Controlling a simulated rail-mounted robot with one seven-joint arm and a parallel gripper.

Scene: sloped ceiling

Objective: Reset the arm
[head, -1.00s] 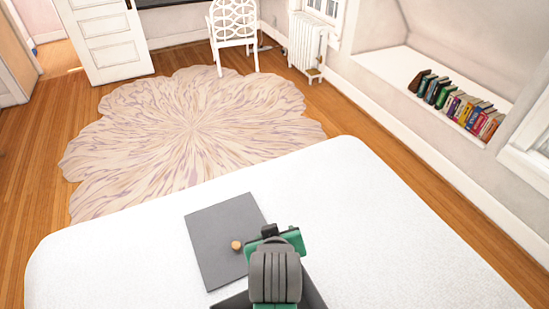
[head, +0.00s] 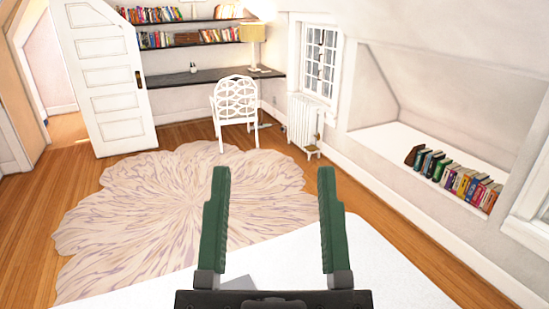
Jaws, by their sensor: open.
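My gripper (head: 273,178) is in the lower middle of the head view, raised in front of the camera. Its two green fingers point up in the picture and stand wide apart. The dark gripper body covers part of the white bed-like surface (head: 390,270) below. Only a small piece of a grey board (head: 238,284) shows between the finger bases. Most of the board is hidden or out of frame.
A petal-edged rug (head: 170,215) lies on the wood floor. A white chair (head: 235,102) stands at a dark desk (head: 205,79) with shelves above. An open white door (head: 105,80) is at left. Several books (head: 455,178) stand in the right alcove. A radiator (head: 303,122) is under the window.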

